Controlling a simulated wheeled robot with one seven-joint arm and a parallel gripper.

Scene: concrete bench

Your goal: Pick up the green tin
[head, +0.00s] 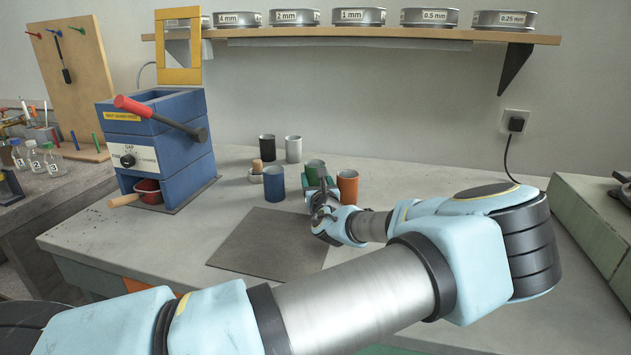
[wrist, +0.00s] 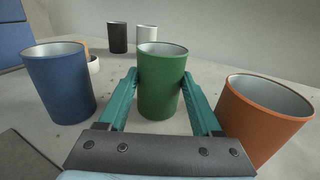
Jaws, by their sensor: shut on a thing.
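The green tin (wrist: 162,88) stands upright and open-topped between the two teal fingers of my gripper (wrist: 161,98) in the wrist view. The fingers are shut on its sides. In the head view the green tin (head: 315,169) shows its rim and upper part, and my gripper (head: 320,190) covers its lower part. I cannot tell whether its base touches the bench.
A blue tin (wrist: 59,83) stands close on the left and an orange tin (wrist: 262,115) close on the right. Behind are a black tin (head: 266,148), a white tin (head: 293,149) and a small white pot (head: 256,177). A grey mat (head: 268,245) lies in front.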

